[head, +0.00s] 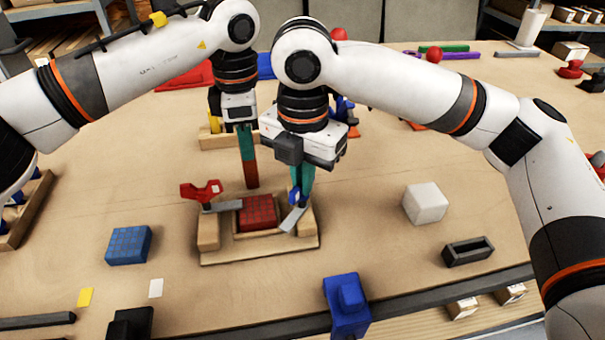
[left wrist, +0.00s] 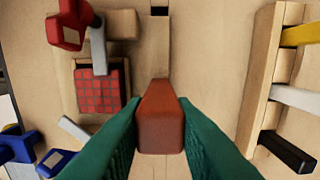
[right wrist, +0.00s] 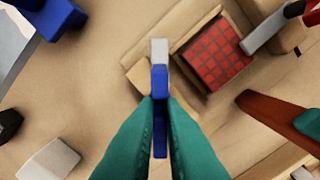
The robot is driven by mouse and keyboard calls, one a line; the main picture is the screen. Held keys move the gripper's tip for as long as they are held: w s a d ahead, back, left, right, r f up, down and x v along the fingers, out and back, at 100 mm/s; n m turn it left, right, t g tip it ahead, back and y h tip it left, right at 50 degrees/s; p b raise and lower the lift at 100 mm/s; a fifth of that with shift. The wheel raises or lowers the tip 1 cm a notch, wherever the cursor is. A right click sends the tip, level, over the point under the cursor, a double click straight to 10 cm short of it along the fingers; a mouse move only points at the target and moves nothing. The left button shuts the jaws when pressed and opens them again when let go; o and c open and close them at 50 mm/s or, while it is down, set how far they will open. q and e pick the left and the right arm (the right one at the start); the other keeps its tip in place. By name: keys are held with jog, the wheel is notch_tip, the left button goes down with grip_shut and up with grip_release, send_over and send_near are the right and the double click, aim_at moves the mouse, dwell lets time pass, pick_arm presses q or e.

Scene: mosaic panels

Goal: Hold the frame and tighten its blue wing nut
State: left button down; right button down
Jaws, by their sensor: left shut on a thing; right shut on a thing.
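The wooden frame (head: 255,256) lies on the table around a red tiled panel (head: 258,213). My right gripper (right wrist: 160,130) is shut on the blue wing nut, which is partly hidden by the fingers in the head view. A red wing nut (head: 201,191) with a grey clip (head: 222,207) is on the left side.
A blue tiled panel (head: 128,245) lies to the left, a white block (head: 425,203) and a dark open tray (head: 468,251) to the right. A blue fixture (head: 347,305) stands at the front edge. A wooden rack (left wrist: 268,85) is behind the frame.

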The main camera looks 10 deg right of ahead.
jog(key=m, duration=0.4)
jog(key=shift+m, duration=0.3)
pick_arm(q)
jog(key=shift+d, duration=0.1)
pick_arm(e)
jog(key=m, duration=0.4)
jog(key=shift+m, duration=0.4)
pick_arm(q)
jog(key=shift+s, duration=0.1)
pick_arm(e)
jog(key=c, duration=1.5)
grip_release()
notch_tip(320, 180, up, 12)
pick_arm(q)
jog(key=c, duration=1.1)
grip_release()
